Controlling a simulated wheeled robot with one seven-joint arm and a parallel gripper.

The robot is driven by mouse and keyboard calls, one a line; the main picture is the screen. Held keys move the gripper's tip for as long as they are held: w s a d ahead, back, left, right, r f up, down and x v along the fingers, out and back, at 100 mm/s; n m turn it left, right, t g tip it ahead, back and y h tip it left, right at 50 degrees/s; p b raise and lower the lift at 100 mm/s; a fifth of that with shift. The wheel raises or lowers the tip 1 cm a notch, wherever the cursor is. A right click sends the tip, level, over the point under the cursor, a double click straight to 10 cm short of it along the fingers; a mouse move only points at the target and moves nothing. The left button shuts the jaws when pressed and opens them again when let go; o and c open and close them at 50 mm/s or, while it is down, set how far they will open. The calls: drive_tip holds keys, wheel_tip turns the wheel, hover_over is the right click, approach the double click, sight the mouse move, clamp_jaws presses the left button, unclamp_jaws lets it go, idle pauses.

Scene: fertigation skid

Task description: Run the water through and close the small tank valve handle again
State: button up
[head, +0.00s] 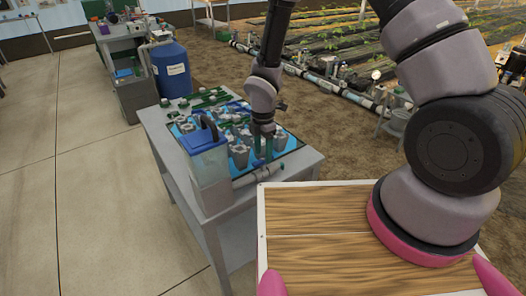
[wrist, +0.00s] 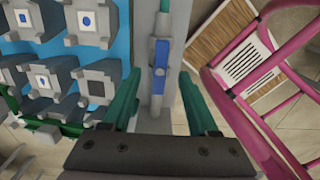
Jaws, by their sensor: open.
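My gripper (head: 263,148) points down over the near right edge of the skid table in the head view. In the wrist view its two green fingers (wrist: 158,92) are open and apart. A small blue valve handle (wrist: 161,56) shows between and just beyond the fingers, running lengthwise along a grey pipe (wrist: 148,98); neither finger visibly touches it. In the head view the grey pipe (head: 268,173) runs along the table's near edge, and my gripper partly hides the valve. The small tank (head: 212,172), clear-walled with a blue lid, stands at the near left corner. Water flow cannot be seen.
Several grey valve units with blue marks (wrist: 95,22) sit on a blue panel beside the pipe. A wooden deck (head: 310,215) with pink parts lies close in front. A blue barrel (head: 170,72) stands behind. Bare floor (head: 80,190) is free at left.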

sight(263, 159)
drive_tip(key=shift+f, duration=2.3)
clamp_jaws()
